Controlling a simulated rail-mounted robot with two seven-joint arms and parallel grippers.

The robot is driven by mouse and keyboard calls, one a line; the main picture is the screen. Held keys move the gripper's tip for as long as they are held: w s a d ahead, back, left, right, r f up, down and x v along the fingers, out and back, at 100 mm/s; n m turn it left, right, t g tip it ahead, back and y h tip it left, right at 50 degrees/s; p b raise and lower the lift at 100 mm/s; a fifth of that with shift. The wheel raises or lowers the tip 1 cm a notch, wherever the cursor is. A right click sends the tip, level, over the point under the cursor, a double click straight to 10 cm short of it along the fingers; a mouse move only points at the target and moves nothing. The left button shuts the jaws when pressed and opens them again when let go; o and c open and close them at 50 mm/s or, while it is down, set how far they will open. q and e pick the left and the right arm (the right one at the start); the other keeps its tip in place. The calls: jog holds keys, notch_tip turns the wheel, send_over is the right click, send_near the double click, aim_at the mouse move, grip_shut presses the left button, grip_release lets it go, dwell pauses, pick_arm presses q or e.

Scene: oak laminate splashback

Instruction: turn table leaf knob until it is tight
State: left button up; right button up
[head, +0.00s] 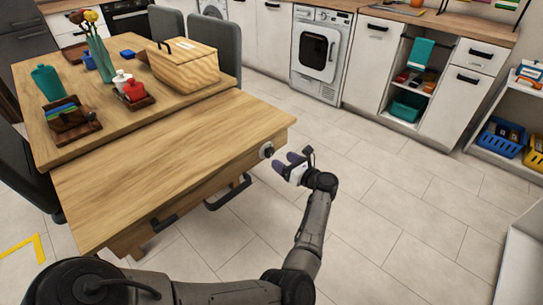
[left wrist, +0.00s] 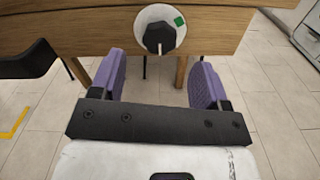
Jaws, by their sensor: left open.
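The table leaf knob (head: 266,151) sits on the end edge of the wooden table leaf (head: 165,170). In the left wrist view the knob (left wrist: 159,37) is dark with a pointed grip, on a round white plate with a green mark at its upper right. My left gripper (head: 284,163) is just off the leaf's end, facing the knob. Its purple fingers are open and empty, one on each side below the knob in the left wrist view (left wrist: 160,78), with a gap to it. My right gripper is not in view.
The table holds a wooden box (head: 184,66), a teal bottle (head: 48,83), a vase of flowers (head: 100,55) and a small tray (head: 73,122). Tiled floor right of the table is clear. White cabinets stand behind.

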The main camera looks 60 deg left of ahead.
aim_at(271, 153)
pick_arm(q)
jog(key=b+x, duration=0.1)
jog(key=x, duration=0.3)
jog(key=shift+b+x, duration=0.3)
jog(key=shift+x, duration=0.85)
jog(key=shift+c, duration=0.2)
jog(key=c, duration=0.8)
jog(key=shift+r, duration=0.1)
jog(key=shift+c, duration=0.4)
